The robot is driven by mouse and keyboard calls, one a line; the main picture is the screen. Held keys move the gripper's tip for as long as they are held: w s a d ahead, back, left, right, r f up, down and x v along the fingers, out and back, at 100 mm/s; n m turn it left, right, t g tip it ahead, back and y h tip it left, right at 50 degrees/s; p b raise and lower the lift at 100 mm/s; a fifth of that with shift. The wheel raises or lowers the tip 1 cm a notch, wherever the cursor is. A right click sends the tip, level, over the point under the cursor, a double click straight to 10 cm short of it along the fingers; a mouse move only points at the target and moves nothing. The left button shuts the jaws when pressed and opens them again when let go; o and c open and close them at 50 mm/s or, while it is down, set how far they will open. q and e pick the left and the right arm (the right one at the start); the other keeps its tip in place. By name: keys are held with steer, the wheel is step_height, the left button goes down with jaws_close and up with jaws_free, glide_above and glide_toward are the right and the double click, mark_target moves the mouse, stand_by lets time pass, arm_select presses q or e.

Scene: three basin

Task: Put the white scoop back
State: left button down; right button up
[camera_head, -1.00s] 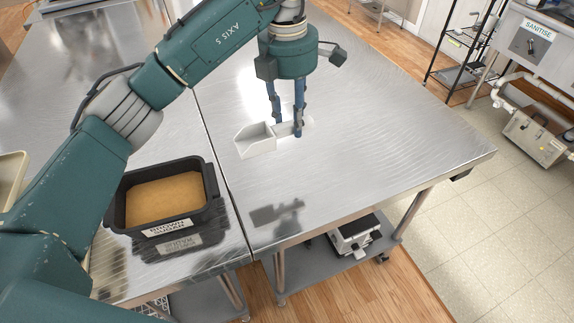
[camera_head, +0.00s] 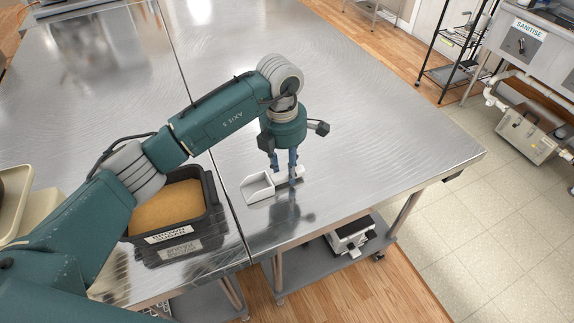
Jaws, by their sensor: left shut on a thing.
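The white scoop (camera_head: 258,190) is at the right-hand steel table, with its open bowl pointing left and its handle to the right. My left gripper (camera_head: 292,184) points down and is shut on the scoop's handle. The scoop is very low over the tabletop or touching it; I cannot tell which. My left arm reaches across from the lower left. My right gripper is not in view.
A black bin (camera_head: 214,203) labelled brown sugar, holding brown contents (camera_head: 170,207), stands left of the table seam, partly behind my left arm. A beige container (camera_head: 14,200) is at the left edge. The right-hand tabletop (camera_head: 390,130) is mostly clear.

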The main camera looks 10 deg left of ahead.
mark_target(285, 170)
arm_select(q)
steer(key=shift+f, duration=0.1)
steer(key=c, duration=1.3)
jaws_free()
steer(key=shift+r, duration=0.5)
steer(key=r+b, duration=0.1)
steer(key=r, duration=0.2)
steer(key=r+b, duration=0.1)
steer(key=r, duration=0.3)
steer(key=r+b, duration=0.1)
steer(key=r, duration=0.3)
steer(key=shift+s+a+r+b, duration=0.2)
steer(key=shift+a+b, duration=0.05)
steer(key=shift+b, duration=0.05)
